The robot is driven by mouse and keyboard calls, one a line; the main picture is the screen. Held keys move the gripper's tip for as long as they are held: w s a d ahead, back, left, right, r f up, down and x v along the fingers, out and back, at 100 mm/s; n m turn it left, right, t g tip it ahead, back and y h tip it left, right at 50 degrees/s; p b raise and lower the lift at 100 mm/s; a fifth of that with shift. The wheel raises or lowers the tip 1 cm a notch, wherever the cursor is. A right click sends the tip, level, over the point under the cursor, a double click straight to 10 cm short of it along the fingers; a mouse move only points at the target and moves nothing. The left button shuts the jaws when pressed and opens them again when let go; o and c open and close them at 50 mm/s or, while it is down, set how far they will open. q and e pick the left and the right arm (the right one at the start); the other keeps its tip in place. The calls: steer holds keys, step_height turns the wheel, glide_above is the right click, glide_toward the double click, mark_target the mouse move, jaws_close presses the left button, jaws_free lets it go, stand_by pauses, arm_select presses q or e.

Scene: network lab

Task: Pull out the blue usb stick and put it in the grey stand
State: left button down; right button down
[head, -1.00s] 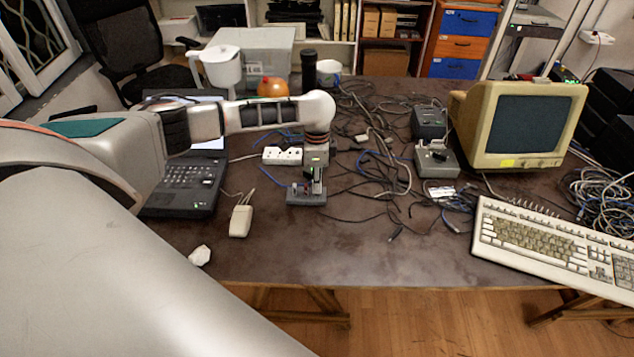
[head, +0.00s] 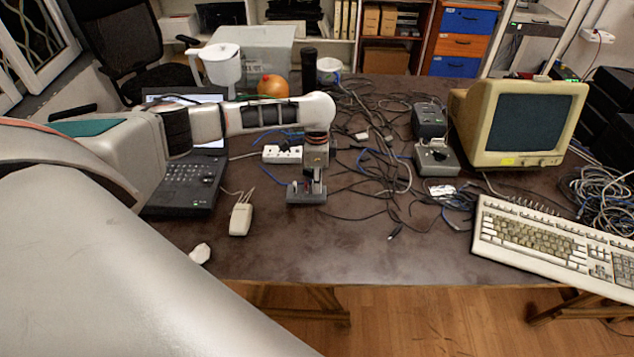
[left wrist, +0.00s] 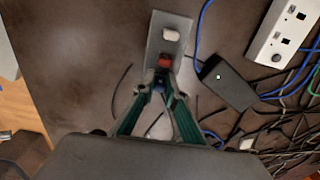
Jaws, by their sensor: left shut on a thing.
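The grey stand (head: 306,198) is on the table in front of the white power strip. In the left wrist view the stand (left wrist: 156,32) holds a white stick (left wrist: 171,34) and a red stick (left wrist: 164,62). My left gripper (head: 313,190) points down over the stand's right part. In the left wrist view its green fingers (left wrist: 159,88) are closed together on the blue usb stick (left wrist: 158,83), at the stand's near end. I cannot tell whether the stick's lower end is seated in the stand. My right gripper is not in view.
A small black box with a green light (left wrist: 227,82) lies beside the stand.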

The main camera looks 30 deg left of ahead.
arm_select(q)
steer(key=shift+f, duration=0.25)
stand_by(0.5)
steer(key=c, duration=2)
jaws_free()
step_height(320, 180, up, 12)
steer(key=shift+s, duration=0.1)
